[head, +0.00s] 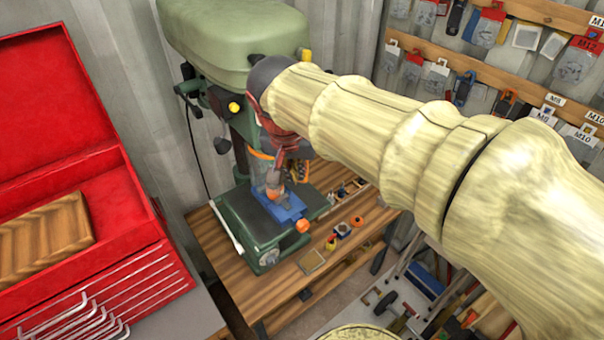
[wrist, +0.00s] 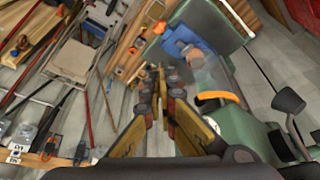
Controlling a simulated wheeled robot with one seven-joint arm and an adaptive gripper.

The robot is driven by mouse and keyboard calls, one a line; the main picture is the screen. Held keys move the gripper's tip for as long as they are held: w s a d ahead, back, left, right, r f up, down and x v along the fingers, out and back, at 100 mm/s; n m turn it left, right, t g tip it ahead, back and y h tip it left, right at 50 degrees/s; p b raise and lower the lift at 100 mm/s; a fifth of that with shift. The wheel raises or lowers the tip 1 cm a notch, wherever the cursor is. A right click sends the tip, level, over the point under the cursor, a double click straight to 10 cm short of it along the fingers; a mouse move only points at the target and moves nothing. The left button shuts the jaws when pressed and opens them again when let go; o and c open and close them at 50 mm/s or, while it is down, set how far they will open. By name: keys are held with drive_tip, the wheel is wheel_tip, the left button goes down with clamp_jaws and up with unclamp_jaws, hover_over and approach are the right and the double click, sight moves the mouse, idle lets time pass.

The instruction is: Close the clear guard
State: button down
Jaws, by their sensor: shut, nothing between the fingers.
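The clear guard (wrist: 208,74) is a see-through shield with an orange band (wrist: 218,97) on the green drill press (head: 235,45). In the head view its faint clear part (head: 259,178) hangs below the drill head, over the blue vise (head: 286,207), partly behind my gripper. My gripper (wrist: 168,76) is shut and empty, with its fingertips beside the guard, to its left in the wrist view. In the head view my gripper (head: 277,170) points down in front of the drill head. I cannot tell whether the fingers touch the guard.
The drill press stands on a wooden bench (head: 312,262) with small parts at its right. A red tool chest (head: 125,215) stands at left. Pegboard rails with hanging packets (head: 430,65) line the right wall. Tools and boards lie lower right.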

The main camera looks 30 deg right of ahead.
drive_tip(key=w+d+f+p, duration=0.1)
drive_tip(key=w+d+f, duration=0.4)
drive_tip(key=f, duration=0.4)
drive_tip(key=shift+w+d, duration=0.15)
drive_tip(key=shift+d, duration=0.05)
drive_tip(key=w+d+n, duration=0.1)
drive_tip(key=w+d+n+t+y+p, duration=0.1)
drive_tip(key=w+d+n, duration=0.1)
drive_tip(key=shift+w+d+n, duration=0.2)
drive_tip(key=shift+d+n, duration=0.05)
drive_tip(key=shift+n, duration=0.05)
idle(0.5)
